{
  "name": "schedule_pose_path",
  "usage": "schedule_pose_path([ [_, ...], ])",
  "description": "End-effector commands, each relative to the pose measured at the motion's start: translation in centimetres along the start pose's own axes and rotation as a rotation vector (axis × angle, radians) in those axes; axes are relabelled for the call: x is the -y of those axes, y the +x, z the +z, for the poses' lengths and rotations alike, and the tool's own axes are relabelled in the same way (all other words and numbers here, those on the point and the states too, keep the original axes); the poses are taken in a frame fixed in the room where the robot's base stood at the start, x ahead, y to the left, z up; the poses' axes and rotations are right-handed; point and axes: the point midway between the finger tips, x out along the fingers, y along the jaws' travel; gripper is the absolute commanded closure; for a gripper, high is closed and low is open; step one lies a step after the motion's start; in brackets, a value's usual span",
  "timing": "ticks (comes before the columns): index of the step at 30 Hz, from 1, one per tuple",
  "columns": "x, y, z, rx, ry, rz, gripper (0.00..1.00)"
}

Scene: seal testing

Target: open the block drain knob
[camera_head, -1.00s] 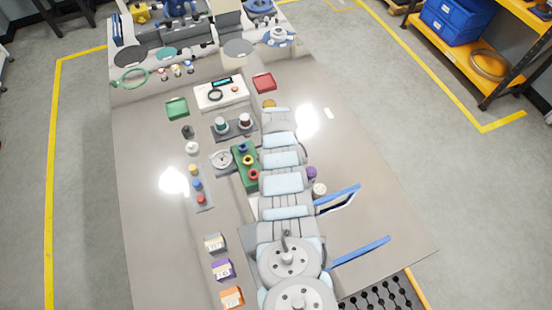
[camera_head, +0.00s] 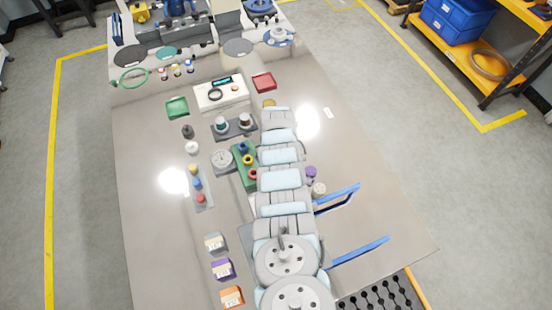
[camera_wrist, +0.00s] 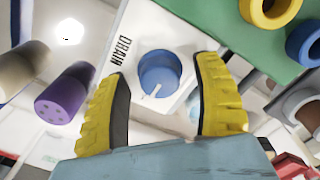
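The drain knob (camera_wrist: 159,73) is a round blue knob with a pale pointer line, on a white block face (camera_wrist: 150,25) printed "DRAIN" in the wrist view. My gripper (camera_wrist: 163,68) has two yellow ribbed fingers, spread open, one on each side of the knob. Gaps show between the knob and both fingers, and nothing is held. How deep the fingertips reach beside the knob I cannot tell. In the head view my arm covers the gripper and the knob.
Blue handles (camera_head: 358,252) are at the table's right.

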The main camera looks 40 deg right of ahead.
Motion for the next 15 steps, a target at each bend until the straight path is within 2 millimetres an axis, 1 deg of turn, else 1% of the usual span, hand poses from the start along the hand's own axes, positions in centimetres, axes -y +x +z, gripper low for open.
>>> schedule_pose_path([
  [8, 0.0, -0.2, 0.0, 0.000, 0.001, 0.000, 0.33],
  [15, -0.1, -1.4, -0.1, 0.000, 0.005, 0.000, 0.33],
])
